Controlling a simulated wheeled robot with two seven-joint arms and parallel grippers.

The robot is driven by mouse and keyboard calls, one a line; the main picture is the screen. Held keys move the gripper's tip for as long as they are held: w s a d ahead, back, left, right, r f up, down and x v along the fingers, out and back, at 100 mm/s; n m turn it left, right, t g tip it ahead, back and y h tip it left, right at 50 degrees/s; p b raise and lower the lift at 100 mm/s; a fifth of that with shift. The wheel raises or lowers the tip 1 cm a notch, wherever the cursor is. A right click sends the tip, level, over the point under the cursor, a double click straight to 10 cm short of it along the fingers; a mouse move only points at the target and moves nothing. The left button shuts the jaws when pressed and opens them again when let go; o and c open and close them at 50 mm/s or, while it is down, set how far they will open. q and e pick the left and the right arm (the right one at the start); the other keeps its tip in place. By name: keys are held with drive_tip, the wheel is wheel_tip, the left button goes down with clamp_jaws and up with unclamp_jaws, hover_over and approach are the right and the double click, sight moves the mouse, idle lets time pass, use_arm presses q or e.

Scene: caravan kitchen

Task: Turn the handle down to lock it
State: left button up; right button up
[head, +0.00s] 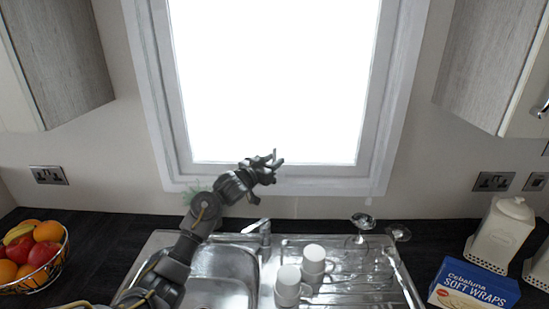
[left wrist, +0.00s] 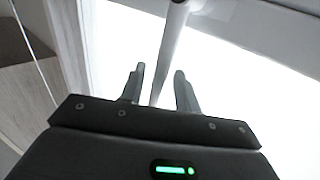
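The window handle (left wrist: 171,45) is a pale bar in the left wrist view. It runs from the top edge down toward the gap between my fingers. My left gripper (left wrist: 159,88) is open, with one finger on each side of the bar. A bright gap shows on both sides, so I see no firm grip. In the head view my left gripper (head: 271,166) is at the lower part of the window (head: 275,80), in front of the bottom frame. There the gripper mostly hides the handle. My right gripper is not in view.
Below is a steel sink (head: 222,262) with a tap (head: 263,228). White cups (head: 314,258) and glasses (head: 362,222) stand on the drainer. A fruit basket (head: 40,272) is at left, a blue box (head: 472,287) and white canister (head: 502,232) at right. Cupboards flank the window.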

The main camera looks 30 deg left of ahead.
use_arm(q)
drive_tip(key=shift+w+d, duration=0.15)
drive_tip(key=shift+w, duration=0.3)
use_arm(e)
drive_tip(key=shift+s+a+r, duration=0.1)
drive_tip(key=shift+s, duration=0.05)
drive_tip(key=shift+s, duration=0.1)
use_arm(q)
clamp_jaws()
